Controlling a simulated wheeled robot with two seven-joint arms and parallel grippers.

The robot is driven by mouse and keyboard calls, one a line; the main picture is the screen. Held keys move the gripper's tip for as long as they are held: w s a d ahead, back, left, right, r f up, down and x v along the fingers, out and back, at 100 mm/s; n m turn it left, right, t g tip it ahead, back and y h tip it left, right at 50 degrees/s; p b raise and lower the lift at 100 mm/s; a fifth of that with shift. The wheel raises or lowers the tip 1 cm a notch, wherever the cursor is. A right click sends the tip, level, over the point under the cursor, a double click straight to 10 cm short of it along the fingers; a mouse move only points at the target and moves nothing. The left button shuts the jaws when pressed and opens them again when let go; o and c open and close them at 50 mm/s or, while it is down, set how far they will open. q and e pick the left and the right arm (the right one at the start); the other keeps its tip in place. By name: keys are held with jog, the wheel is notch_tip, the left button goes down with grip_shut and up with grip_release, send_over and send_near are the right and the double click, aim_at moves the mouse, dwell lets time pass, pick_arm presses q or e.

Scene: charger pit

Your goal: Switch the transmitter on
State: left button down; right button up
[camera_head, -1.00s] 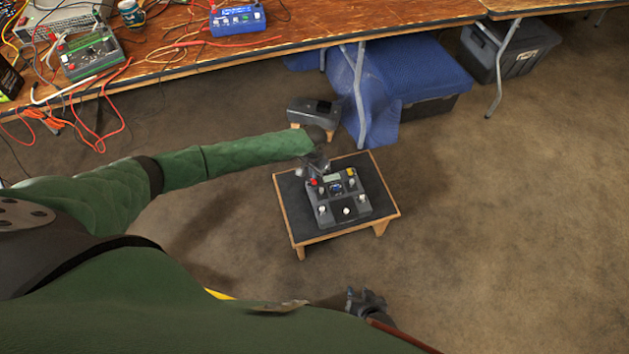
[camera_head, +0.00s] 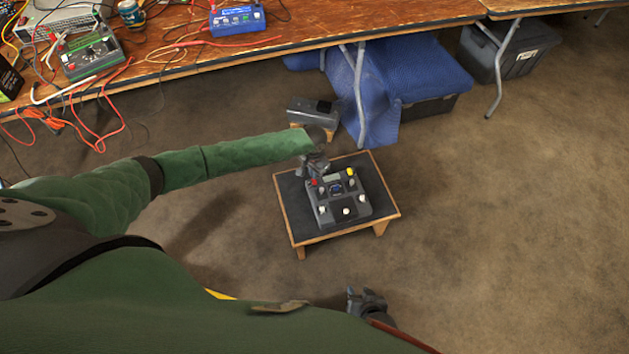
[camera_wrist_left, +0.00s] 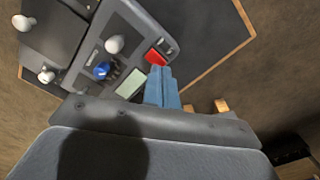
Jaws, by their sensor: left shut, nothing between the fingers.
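The transmitter (camera_head: 338,208) is a dark grey box with white knobs, a small screen, a red switch and a yellow part. It lies on a small black-topped wooden stand (camera_head: 378,208). In the left wrist view the transmitter (camera_wrist_left: 122,45) shows its red switch (camera_wrist_left: 155,58) near its edge. My left gripper (camera_head: 318,172) is shut and empty at the transmitter's far left corner. In the left wrist view its fingertips (camera_wrist_left: 161,72) are right by the red switch; I cannot tell whether they touch it. My right gripper (camera_head: 367,300) is low in the head view, apart from the stand.
A grey device (camera_head: 312,110) on a small wooden stand is just behind the left gripper. A blue cloth (camera_head: 415,75) covers a box under the workbench (camera_head: 330,28). Orange cables (camera_head: 95,130) hang at the left. The floor to the right is clear.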

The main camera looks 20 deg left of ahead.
pick_arm(q)
jog(key=shift+f, duration=0.45)
